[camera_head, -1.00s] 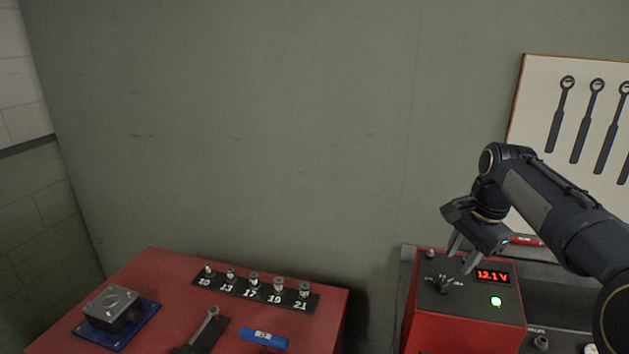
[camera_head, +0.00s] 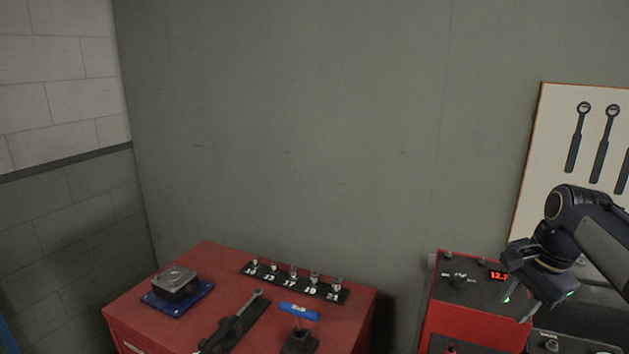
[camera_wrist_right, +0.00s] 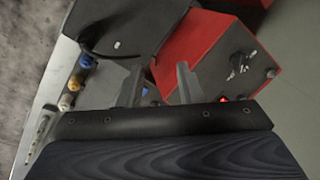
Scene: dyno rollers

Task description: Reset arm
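My right gripper (camera_head: 516,308) hangs at the right of the head view, its fingers pointing down, in front of the right side of a red box with a knob and a red display (camera_head: 462,315). In the right wrist view the two fingers (camera_wrist_right: 160,82) stand apart with nothing held between them, so it is open. The red box (camera_wrist_right: 192,52) with its black knob shows beyond the fingers there. The gripper partly covers the box's display in the head view. My left gripper is not in view.
A red cabinet (camera_head: 130,310) at lower left carries a numbered socket rack (camera_head: 325,291), a wrench (camera_head: 232,325), a blue-handled tool (camera_head: 299,311) and a metal block on a blue base (camera_head: 160,301). A tool board (camera_head: 545,150) hangs on the wall at right.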

